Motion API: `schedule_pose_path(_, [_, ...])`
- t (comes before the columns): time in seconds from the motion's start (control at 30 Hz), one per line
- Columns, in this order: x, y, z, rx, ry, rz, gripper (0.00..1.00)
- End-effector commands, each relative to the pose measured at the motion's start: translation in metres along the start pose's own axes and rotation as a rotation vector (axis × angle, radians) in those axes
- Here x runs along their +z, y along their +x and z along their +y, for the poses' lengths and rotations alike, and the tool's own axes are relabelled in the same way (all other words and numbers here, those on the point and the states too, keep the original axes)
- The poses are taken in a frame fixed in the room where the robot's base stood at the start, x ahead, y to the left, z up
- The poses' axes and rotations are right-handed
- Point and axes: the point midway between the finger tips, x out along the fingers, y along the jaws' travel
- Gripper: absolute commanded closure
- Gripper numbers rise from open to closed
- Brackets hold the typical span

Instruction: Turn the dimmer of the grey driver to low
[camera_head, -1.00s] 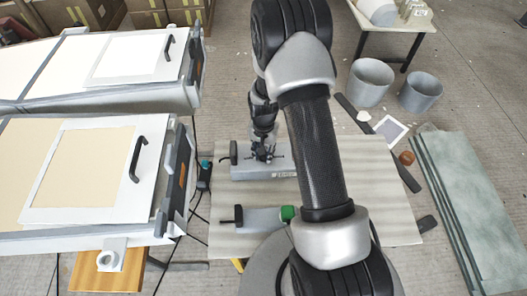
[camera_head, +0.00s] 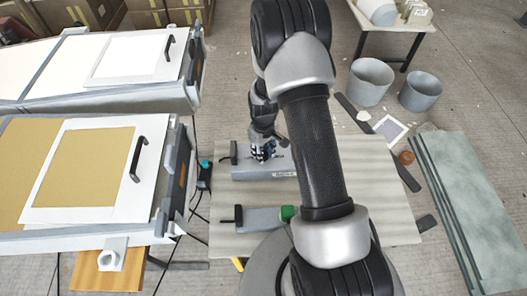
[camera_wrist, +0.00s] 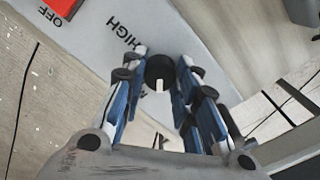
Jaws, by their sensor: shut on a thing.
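The grey driver (camera_head: 250,173) is a flat grey box on the bench, below my gripper (camera_head: 263,152) in the head view. In the wrist view its grey face (camera_wrist: 85,30) carries the words OFF and HIGH and a red switch (camera_wrist: 58,8). The dimmer is a round black knob (camera_wrist: 160,68) with a white pointer mark, which points towards the bottom of the wrist picture, away from HIGH. My gripper (camera_wrist: 160,80) is shut on the knob, with blue-padded fingers at both sides. Other lettering beside the knob is mostly hidden by the left finger.
A second grey box (camera_head: 262,219) with a green part (camera_head: 288,212) stands nearer on the bench (camera_head: 375,200). Two moulds with framed panels, near (camera_head: 85,165) and far (camera_head: 130,55), stand at left. A teal-topped black device (camera_head: 205,174) and cables lie between.

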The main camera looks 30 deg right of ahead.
Motion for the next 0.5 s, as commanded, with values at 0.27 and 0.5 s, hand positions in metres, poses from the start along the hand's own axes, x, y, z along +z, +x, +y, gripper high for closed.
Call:
schedule_pose_path(0.27, [0.0000, 0.0000, 0.0000, 0.000, -0.262, 0.000, 0.96])
schedule_pose_path(0.5, [0.0001, 0.0001, 0.0000, 0.000, -0.476, 0.000, 0.96])
